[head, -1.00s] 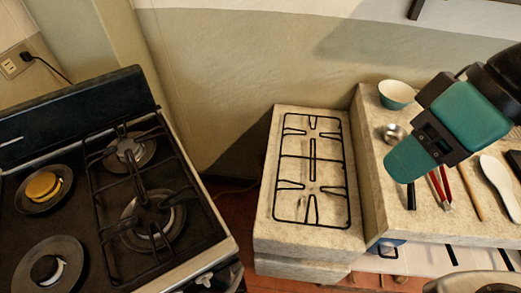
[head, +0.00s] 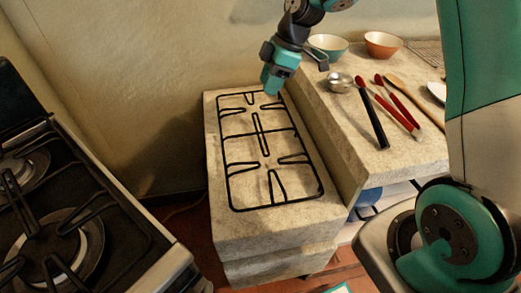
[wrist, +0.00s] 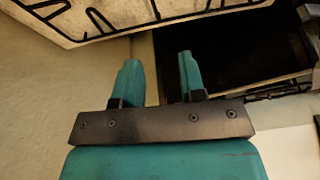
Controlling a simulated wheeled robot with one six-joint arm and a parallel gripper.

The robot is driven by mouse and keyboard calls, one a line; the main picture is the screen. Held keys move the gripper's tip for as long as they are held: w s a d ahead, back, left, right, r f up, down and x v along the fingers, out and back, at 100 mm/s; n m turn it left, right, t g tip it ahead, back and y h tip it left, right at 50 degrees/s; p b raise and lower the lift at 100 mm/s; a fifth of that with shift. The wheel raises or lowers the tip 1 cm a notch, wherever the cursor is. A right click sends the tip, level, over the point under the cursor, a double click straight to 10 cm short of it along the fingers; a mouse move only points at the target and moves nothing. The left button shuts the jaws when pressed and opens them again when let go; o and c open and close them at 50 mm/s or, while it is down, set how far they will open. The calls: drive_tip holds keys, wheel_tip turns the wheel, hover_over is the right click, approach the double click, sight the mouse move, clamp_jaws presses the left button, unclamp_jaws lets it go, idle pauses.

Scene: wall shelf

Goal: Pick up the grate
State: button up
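The grate (head: 259,134) is a flat black wire frame with inward prongs, lying on a pale stone block (head: 225,225). Part of it also shows at the top left of the wrist view (wrist: 122,27). My gripper (head: 270,88) is over the far end of the grate in the head view; how high it is above the bars is hard to judge. In the wrist view my gripper (wrist: 157,75) has two teal fingers spread apart with nothing between them.
A stove (head: 155,262) stands at the left. A higher stone counter (head: 345,125) at the right of the block holds a metal cup (head: 340,82), bowls (head: 383,45) and several utensils (head: 395,108). A wall (head: 130,60) rises behind.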

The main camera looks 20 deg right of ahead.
wheel_tip(320, 180, down, 3)
drive_tip(key=w, duration=0.1)
hover_over(248, 134)
drive_tip(key=d, duration=0.2)
drive_tip(key=f, duration=0.9)
drive_tip(key=shift+s+d+p, duration=0.2)
drive_tip(key=shift+s+p, duration=0.05)
drive_tip(key=shift+p, duration=0.05)
drive_tip(key=shift+p+x, duration=0.4)
drive_tip(key=shift+x, duration=2.75)
drive_tip(key=shift+w, duration=0.15)
clamp_jaws()
drive_tip(key=shift+r, duration=0.15)
